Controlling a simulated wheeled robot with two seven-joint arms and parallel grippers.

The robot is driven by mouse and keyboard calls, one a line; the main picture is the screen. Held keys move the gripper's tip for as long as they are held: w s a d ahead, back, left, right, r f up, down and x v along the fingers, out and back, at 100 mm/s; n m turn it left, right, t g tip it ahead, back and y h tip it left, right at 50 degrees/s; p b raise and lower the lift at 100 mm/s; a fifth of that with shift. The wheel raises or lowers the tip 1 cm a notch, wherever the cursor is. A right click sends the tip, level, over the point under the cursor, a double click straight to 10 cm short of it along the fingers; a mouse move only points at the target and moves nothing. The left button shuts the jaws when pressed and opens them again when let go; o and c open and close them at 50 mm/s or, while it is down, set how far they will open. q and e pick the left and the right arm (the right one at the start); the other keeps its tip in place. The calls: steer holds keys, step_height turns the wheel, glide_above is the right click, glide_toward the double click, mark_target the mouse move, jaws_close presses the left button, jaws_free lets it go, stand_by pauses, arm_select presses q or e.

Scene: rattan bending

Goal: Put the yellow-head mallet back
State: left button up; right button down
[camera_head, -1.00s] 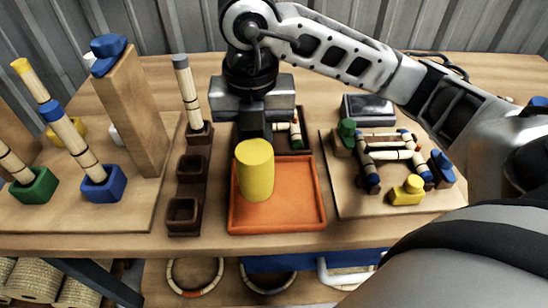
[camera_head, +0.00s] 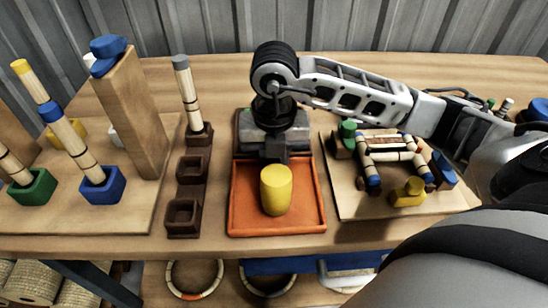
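The yellow-head mallet (camera_head: 276,190) is at the orange tray (camera_head: 240,222). Its yellow head faces me and hides its handle. My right gripper (camera_head: 275,156) comes down just behind the head, over the back edge of the tray. Its narrow dark fingers meet the mallet and look shut on it, though the grip itself is partly hidden. I cannot tell whether the head rests on the tray floor. My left gripper is not in view.
A dark rack (camera_head: 190,189) with an upright grey-tipped mallet (camera_head: 187,95) stands left of the tray. Further left, a board holds a wooden post (camera_head: 130,115) and coloured sockets with rattan rods. A rattan frame jig (camera_head: 393,155) lies right of the tray.

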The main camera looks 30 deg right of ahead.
steer(key=c, duration=1.3)
jaws_free()
steer(key=shift+f, duration=0.1)
steer(key=shift+o, duration=0.2)
step_height(320, 180, up, 12)
steer(key=p, duration=0.1)
steer(key=shift+s+r, duration=0.2)
steer(key=shift+a, duration=0.15)
